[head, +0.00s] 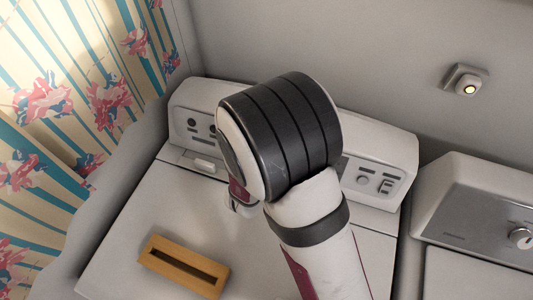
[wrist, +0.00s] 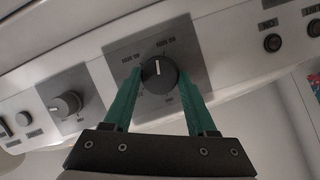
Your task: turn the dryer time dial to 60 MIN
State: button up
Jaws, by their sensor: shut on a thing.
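The time dial (wrist: 158,73) is a round dark knob on a grey square plate in the middle of the wrist view. Its white pointer line points nearly straight up in that picture. In the head view the dryer (head: 135,225) stands in the middle, and my arm hides the dial and the fingers there.
Another knob (wrist: 65,104) and several small buttons sit on the same panel. A tan slotted box (head: 183,267) lies on the dryer's top. A second machine (head: 475,215) stands at right, a patterned curtain (head: 60,120) at left.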

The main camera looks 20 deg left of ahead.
jog(key=shift+d+m+y, duration=0.1)
jog(key=shift+m+y, duration=0.5)
jog(key=shift+m, duration=0.7)
jog(key=o, duration=1.4)
jog(key=shift+c, duration=0.2)
